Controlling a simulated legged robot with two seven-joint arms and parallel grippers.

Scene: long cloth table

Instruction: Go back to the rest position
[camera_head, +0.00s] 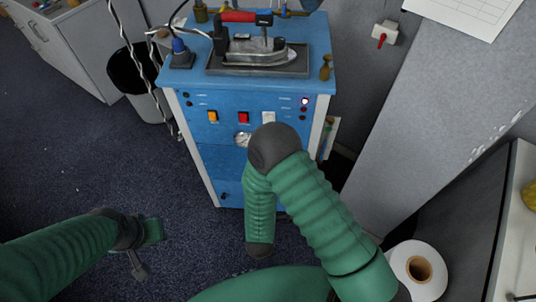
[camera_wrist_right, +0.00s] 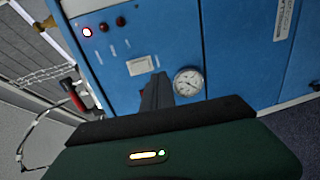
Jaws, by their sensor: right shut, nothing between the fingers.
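My right arm bends in front of the blue cabinet (camera_head: 215,160) in the head view, with its forearm pointing down; its gripper is hidden there. In the right wrist view my right gripper (camera_wrist_right: 157,92) shows dark fingers, shut and empty, in front of the blue panel (camera_wrist_right: 235,50). A gap to the panel cannot be judged. My left arm comes in from the left, low over the carpet. The left gripper (camera_head: 140,258) is partly visible at its end, dark and small; its jaws cannot be made out.
An iron (camera_head: 260,50) rests on a plate on the cabinet top. The cabinet front carries switches and a gauge (camera_head: 243,139); the gauge is also in the wrist view (camera_wrist_right: 189,83). A white roll (camera_head: 418,268) is lower right. Carpet at left is clear.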

